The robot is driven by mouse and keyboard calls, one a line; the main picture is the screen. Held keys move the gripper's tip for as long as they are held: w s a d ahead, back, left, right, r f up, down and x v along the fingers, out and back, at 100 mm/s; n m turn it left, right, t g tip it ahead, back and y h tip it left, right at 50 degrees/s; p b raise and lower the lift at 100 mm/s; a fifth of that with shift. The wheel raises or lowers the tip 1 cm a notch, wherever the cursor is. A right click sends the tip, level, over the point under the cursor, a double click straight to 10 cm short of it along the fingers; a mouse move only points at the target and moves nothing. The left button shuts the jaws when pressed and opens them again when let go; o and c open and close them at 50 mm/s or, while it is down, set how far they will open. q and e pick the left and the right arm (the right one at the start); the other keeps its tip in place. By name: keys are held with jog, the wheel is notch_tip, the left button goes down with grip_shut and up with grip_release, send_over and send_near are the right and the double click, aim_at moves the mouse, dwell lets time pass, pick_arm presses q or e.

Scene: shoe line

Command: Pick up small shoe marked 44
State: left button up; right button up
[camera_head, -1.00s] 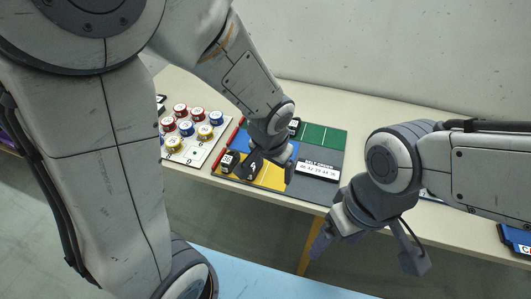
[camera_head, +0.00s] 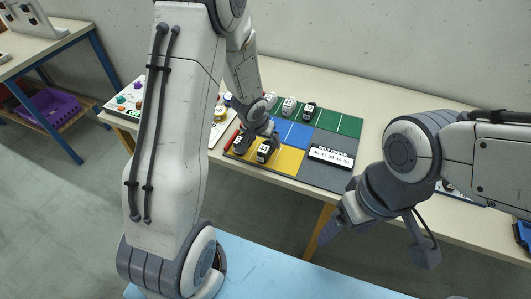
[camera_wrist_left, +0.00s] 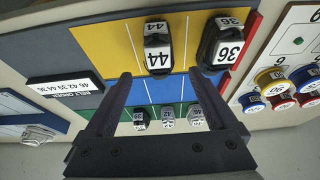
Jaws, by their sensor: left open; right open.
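The small dark shoe marked 44 (camera_wrist_left: 157,50) stands on the yellow zone in the left wrist view. It also shows in the head view (camera_head: 264,151), at the front of the board. My left gripper (camera_wrist_left: 160,76) is open and empty; in the wrist view its fingertips lie to either side of the shoe's column, apart from it. In the head view the left gripper (camera_head: 256,141) is above the board, close by the 44 shoe. My right gripper (camera_head: 378,243) is open and empty in front of the table edge.
A dark shoe marked 36 (camera_wrist_left: 223,45) stands close beside the 44 shoe. Three more small shoes stand on the green zone (camera_head: 337,119). The belt order sign (camera_head: 331,156) lies to the right. A board with coloured round tins (camera_wrist_left: 283,84) is beside the mat.

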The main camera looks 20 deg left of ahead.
aim_at(266, 143)
pick_arm(q)
jog(key=b+x, duration=0.2)
jog(key=x, duration=0.2)
jog(key=shift+f, duration=0.2)
jog(key=shift+r, duration=0.1)
jog(key=shift+c, duration=0.3)
grip_shut()
